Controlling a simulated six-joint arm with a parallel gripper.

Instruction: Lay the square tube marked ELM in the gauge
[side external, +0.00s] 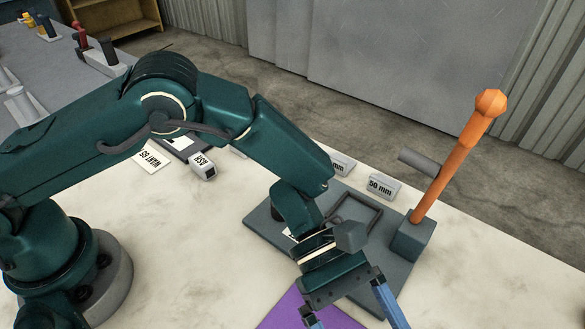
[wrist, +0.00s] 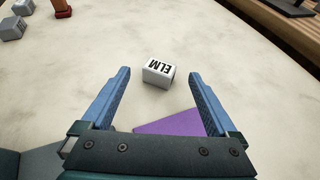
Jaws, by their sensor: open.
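The square tube marked ELM (wrist: 158,72) is a short pale block with black letters in the wrist view. It lies on the pale tabletop, beyond and roughly between my fingertips. My gripper (wrist: 159,75) is open, with nothing between its blue fingers. In the side view my gripper (side external: 352,322) is at the bottom edge, partly cut off, and the ELM tube is out of frame. The gauge appears to be the dark grey plate (side external: 268,232) with a raised square frame (side external: 362,208), partly hidden by my arm.
An orange lever (side external: 452,160) stands up at the plate's right. A 50 mm card (side external: 383,187) is behind the plate. A purple sheet (side external: 285,312) lies in front, also in the wrist view (wrist: 175,127). A tube marked ASH (side external: 203,166) lies further left near a card (side external: 152,158).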

